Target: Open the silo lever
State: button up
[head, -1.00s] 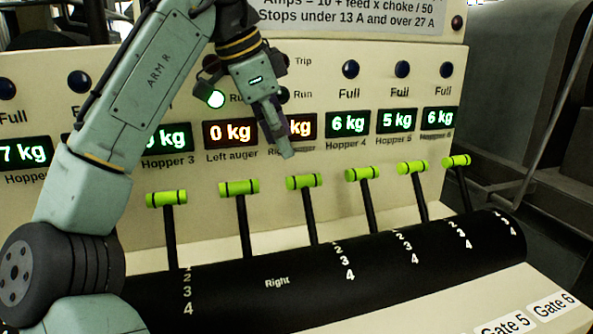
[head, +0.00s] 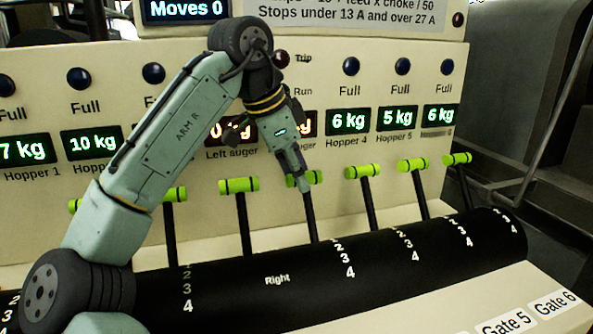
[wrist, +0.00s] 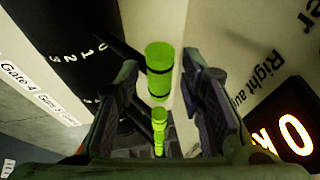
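A row of black levers with green cross handles stands on the panel; none shows a silo label that I can read. My gripper (head: 301,186) is at the handle of the lever (head: 311,220) below the right auger display and partly covers that handle. In the wrist view my gripper (wrist: 165,85) is open, with a finger on each side of a green handle (wrist: 160,56). I see gaps beside it and cannot tell whether either finger touches it. More green handles (wrist: 159,125) line up beyond it.
Neighbouring levers stand close on the left (head: 241,215) and right (head: 367,200). A black curved cover (head: 400,262) with numbers 1 to 4 runs below them. The upright panel with weight displays (head: 348,121) rises just behind. Arm links hide part of the left levers.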

grip_shut()
dwell(0.6)
